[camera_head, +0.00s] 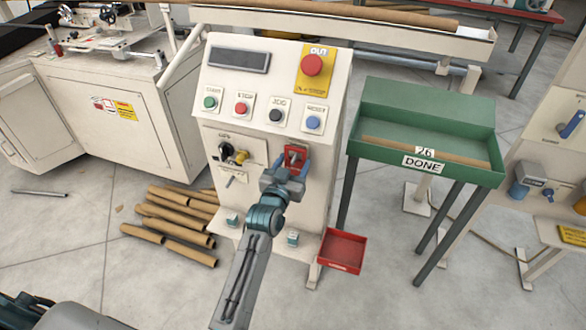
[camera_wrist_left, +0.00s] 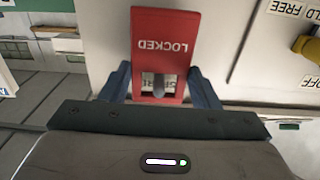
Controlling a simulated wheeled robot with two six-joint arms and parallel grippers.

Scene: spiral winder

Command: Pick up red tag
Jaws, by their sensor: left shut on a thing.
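The red tag (camera_wrist_left: 162,45), marked LOCKED, hangs on the front of the cream control cabinet. In the head view the red tag (camera_head: 296,155) shows just above my left gripper (camera_head: 292,172), which covers its lower part. In the left wrist view my left gripper (camera_wrist_left: 160,88) has its two blue fingers at the tag's left and right edges, shut on it. A grey peg shows in the tag's lower opening. The tag still lies close against the panel. My right gripper is not in view.
The cabinet (camera_head: 212,110) carries several push buttons and a red stop button (camera_head: 313,65). A yellow-black switch (camera_head: 238,156) is left of the tag. A small red tray (camera_head: 343,250) is low at right. A green DONE bin (camera_head: 480,112) stands further right. Cardboard tubes (camera_head: 180,220) lie on the floor.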

